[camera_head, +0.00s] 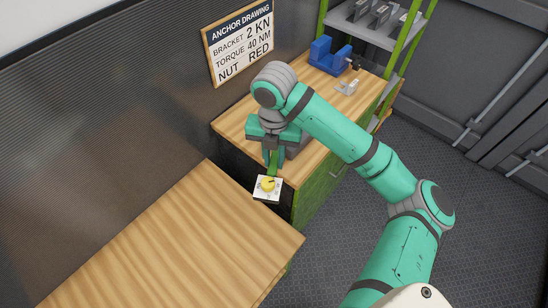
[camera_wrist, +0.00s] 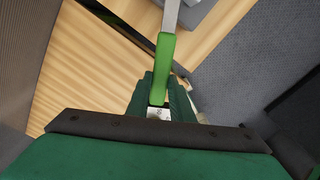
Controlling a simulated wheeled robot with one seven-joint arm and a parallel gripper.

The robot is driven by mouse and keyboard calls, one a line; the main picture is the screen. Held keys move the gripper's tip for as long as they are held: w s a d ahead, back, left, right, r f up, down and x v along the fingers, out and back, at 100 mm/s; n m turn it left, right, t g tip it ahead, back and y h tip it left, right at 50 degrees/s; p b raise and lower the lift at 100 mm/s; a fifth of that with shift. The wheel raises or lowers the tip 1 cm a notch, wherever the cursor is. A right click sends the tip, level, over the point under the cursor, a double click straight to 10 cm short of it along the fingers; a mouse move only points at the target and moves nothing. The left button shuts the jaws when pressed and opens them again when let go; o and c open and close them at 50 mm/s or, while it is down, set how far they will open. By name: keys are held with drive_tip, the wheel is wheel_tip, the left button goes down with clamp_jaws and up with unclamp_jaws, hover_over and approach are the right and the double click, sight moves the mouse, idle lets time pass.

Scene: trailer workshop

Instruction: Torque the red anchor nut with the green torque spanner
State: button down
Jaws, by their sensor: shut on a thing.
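My gripper (camera_head: 273,158) is shut on the green torque spanner (camera_head: 274,168), near the front-left corner of the far bench. In the wrist view the spanner's green handle (camera_wrist: 162,66) runs between the fingers (camera_wrist: 160,96), with a grey shaft (camera_wrist: 170,14) beyond it. A white square plate with a yellow round knob (camera_head: 268,184) shows just below the fingers; a bit of white also shows in the wrist view (camera_wrist: 158,113). I cannot tell whether the plate is fixed to the spanner. No red nut shows in either view.
The far bench (camera_head: 232,124) bears a blue vise (camera_head: 326,58), a small pale bracket-like part (camera_head: 347,87) and a grey block (camera_head: 297,147) partly behind my gripper. A near bench top (camera_head: 190,240) is bare. A sign (camera_head: 239,40) reads 2 KN, 40 NM, RED. Shelving (camera_head: 370,28) stands behind.

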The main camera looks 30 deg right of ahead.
drive_tip(key=shift+f, duration=1.05)
drive_tip(key=shift+a, duration=0.1)
drive_tip(key=w+a+m, duration=0.4)
drive_tip(key=w+m, duration=0.9)
drive_tip(key=w, duration=0.4)
drive_tip(key=shift+w+a+m, duration=0.15)
drive_tip(key=shift+w+m, duration=0.25)
idle(1.4)
drive_tip(key=shift+r, duration=0.1)
drive_tip(key=shift+r, duration=1)
